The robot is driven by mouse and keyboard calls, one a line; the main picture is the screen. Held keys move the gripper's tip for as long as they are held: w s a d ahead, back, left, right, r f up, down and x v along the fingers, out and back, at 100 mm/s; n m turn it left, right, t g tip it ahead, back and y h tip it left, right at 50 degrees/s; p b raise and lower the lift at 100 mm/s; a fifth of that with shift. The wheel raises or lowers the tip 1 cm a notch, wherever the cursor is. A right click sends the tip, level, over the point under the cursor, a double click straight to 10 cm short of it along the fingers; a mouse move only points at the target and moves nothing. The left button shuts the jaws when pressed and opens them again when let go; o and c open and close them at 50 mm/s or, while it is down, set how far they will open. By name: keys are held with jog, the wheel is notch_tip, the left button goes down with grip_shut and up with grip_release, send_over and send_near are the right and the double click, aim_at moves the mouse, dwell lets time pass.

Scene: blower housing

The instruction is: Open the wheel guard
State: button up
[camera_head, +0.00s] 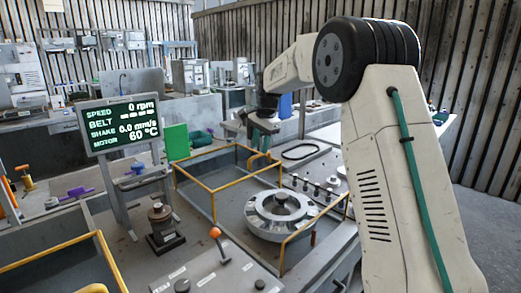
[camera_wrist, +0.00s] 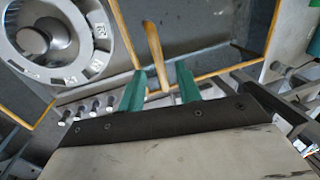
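The wheel guard (camera_head: 237,180) is a see-through box with yellow edges, standing shut-looking around the pale round wheel (camera_head: 282,215) on the bench. In the wrist view its yellow frame (camera_wrist: 124,35) runs beside the wheel (camera_wrist: 35,40). A short yellow bar (camera_wrist: 153,45) sticks out towards my gripper (camera_wrist: 160,88). My gripper's green fingers are apart, with the bar's end between them; I see gaps at both sides. In the head view my gripper (camera_head: 262,140) is at the guard's far edge, partly hidden and small.
A display (camera_head: 121,122) reads speed 0 rpm, shake 0.0 mm/s, motor 60 °C. A control box with an orange-knobbed lever (camera_head: 216,233) stands in front. A small brown-topped device (camera_head: 160,225) is left of the guard. Several knobs (camera_head: 315,188) line the right side.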

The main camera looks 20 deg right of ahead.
jog(key=r, duration=0.3)
jog(key=s+r, duration=0.1)
jog(key=r, duration=0.1)
jog(key=shift+d, duration=0.25)
jog(key=s+a+f+n, duration=0.1)
jog(key=s+a+n, duration=0.2)
jog(key=s, duration=1.3)
jog(key=s+a+f+n, duration=0.2)
jog(key=s+n, duration=0.4)
jog(key=s, duration=1.1)
jog(key=s+a+f+n, duration=0.1)
jog(key=s+a+n, duration=0.3)
jog(key=s, duration=1.2)
jog(key=shift+s+f+n+g+h, duration=0.3)
jog(key=shift+f+n+h, duration=0.1)
jog(key=shift+n, duration=0.1)
